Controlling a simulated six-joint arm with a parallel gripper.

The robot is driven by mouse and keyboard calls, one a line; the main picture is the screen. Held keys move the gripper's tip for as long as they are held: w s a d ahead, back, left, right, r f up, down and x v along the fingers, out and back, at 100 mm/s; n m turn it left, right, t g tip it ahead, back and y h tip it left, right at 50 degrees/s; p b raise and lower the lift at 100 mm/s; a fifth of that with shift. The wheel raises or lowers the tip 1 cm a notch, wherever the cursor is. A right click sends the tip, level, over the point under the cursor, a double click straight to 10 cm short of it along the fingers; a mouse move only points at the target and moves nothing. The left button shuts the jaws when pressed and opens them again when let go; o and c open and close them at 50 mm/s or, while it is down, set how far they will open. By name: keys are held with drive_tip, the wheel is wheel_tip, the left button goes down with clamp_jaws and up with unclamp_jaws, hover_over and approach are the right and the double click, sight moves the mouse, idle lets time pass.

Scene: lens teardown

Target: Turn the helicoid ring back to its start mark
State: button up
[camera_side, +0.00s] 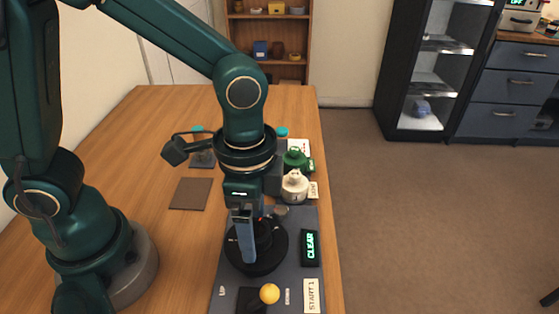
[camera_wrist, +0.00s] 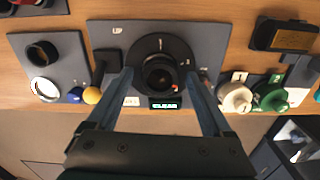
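The lens with its black helicoid ring stands on a dark grey mat; its wide black base disc (camera_side: 270,256) shows in the side view. In the wrist view the round ring (camera_wrist: 160,75) is near the centre, with a small red dot at its lower right and white marks on the disc around it. My gripper (camera_wrist: 160,74) points down over it, fingers wide apart, one on each side of the ring. I see a gap between fingers and ring in the wrist view. In the side view one blue-grey finger (camera_side: 243,236) hides part of the ring, and contact cannot be told.
A display (camera_side: 310,247) reads CLEAR in green, beside a START label (camera_side: 311,296). A yellow ball knob (camera_side: 269,293) stands at the mat's near end. White (camera_side: 294,186) and green (camera_side: 295,158) round parts stand behind.

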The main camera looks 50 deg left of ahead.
drive_tip(key=c, duration=1.1)
drive_tip(key=shift+c, duration=0.2)
drive_tip(key=shift+n, duration=0.4)
drive_tip(key=n, duration=0.4)
drive_tip(key=shift+n, duration=0.4)
drive_tip(key=n, duration=1)
drive_tip(key=shift+d+n, duration=0.1)
drive_tip(key=shift+n, duration=0.3)
drive_tip(key=n, duration=0.5)
drive_tip(key=shift+w, duration=0.1)
